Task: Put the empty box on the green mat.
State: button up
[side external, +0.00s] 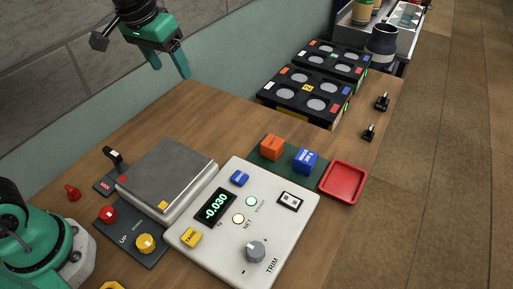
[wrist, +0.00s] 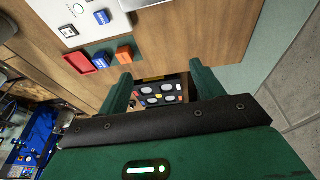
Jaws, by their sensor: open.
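My gripper (side external: 168,62) is open and empty, high above the back left of the table. Its fingers also show in the wrist view (wrist: 160,74). An orange box (side external: 270,147) and a blue box (side external: 306,160) with a white label stand side by side on the dark green mat (side external: 287,169). Both boxes also show in the wrist view, the orange one (wrist: 124,55) right of the blue one (wrist: 102,60). I cannot tell which box is empty. My gripper is well apart from both boxes.
A scale with a bare metal plate (side external: 160,172) stands at the left, beside a white console (side external: 225,238) reading -0.030. A red tray (side external: 342,165) adjoins the mat. Black racks (side external: 304,97) with round wells stand at the back. Bare wood lies between the scale and racks.

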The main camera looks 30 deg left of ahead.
jog(key=s+a+f+t, duration=0.1)
jog(key=s+a, duration=0.2)
jog(key=s, duration=0.4)
jog(key=s+a+f+t, duration=0.1)
jog(key=s+a, duration=0.3)
jog(key=s, duration=0.4)
jog(key=shift+s+f+y, duration=0.25)
jog(key=shift+f+y, duration=0.05)
jog(key=shift+f, duration=0.25)
